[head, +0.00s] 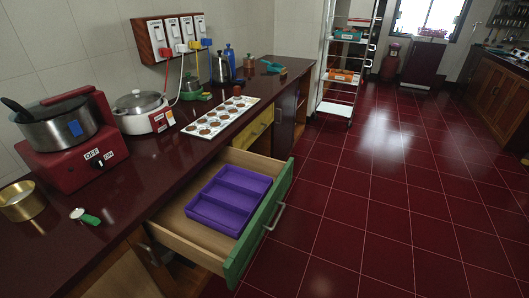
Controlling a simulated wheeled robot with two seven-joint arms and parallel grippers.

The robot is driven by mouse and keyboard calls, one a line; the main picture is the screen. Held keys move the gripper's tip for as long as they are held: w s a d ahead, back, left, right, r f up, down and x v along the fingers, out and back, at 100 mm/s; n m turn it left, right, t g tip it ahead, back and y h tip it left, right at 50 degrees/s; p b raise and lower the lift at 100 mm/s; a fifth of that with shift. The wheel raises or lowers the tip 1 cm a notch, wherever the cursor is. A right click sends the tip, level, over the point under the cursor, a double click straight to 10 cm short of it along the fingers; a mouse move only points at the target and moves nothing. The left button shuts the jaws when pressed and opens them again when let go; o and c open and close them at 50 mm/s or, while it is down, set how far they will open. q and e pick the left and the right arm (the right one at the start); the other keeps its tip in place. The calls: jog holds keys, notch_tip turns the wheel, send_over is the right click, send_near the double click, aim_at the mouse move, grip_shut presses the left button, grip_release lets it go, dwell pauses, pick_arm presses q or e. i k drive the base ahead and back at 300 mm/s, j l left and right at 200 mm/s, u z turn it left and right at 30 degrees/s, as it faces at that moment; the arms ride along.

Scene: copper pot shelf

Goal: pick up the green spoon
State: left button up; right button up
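A small utensil with a green handle (90,219) and a pale metallic head lies on the dark red countertop (110,255) at the lower left. It looks like the green spoon, but it is small in the picture and its head's shape is hard to make out. It lies right of a brass pot, near the counter's front edge. Neither of my grippers is in view.
A red cooker with a pot (58,128) and a brass pot (22,202) stand near the utensil. An open drawer (262,228) holding a purple tray (212,222) juts into the floor space. A shelf rack (343,75) stands behind. The red floor (380,200) is clear.

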aim_at(79, 213)
jog(key=u, duration=1.6)
